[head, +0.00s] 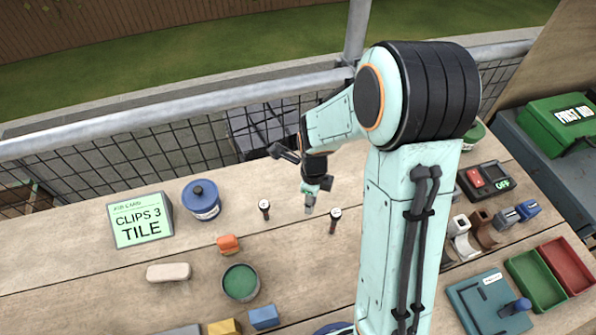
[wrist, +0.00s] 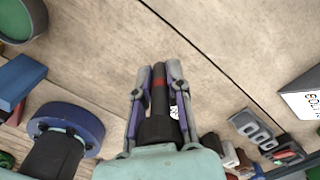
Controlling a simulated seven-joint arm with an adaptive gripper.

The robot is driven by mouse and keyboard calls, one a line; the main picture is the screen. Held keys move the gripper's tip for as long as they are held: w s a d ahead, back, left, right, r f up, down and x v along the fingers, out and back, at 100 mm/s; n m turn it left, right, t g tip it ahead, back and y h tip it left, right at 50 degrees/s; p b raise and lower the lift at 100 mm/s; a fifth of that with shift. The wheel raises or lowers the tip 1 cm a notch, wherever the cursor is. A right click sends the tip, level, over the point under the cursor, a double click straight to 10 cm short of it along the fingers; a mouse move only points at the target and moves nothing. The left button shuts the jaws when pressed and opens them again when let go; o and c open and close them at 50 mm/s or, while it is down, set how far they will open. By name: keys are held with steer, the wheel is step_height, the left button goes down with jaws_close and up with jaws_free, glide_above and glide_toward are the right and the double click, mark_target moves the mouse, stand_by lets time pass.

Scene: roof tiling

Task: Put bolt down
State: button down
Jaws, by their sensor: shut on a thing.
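My gripper (head: 310,207) hangs over the middle of the workbench in the head view, pointing down. In the wrist view its fingers (wrist: 158,75) are closed on either side of a dark bolt (wrist: 158,98) with a red band. The held bolt cannot be made out clearly in the head view. Two similar dark pieces with pale heads and red marks are on the bench, one to the left of my gripper (head: 264,208) and one to the right (head: 335,217). Whether the bolt tip touches the bench cannot be told.
A job card (head: 140,220) reads "CLIPS 3 TILE". A blue tin (head: 201,200), an orange block (head: 228,244), a green-topped tub (head: 240,283) and a pale bar (head: 168,272) lie left. Trays (head: 536,281) and small clips (head: 467,245) lie right.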

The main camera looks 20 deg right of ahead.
steer(key=w+f, duration=0.1)
steer(key=f, duration=0.1)
steer(key=w+f, duration=0.4)
steer(key=shift+d, duration=0.3)
steer(key=shift+f, duration=1.5)
steer(key=shift+f, duration=0.15)
steer(key=c, duration=1.1)
jaws_free()
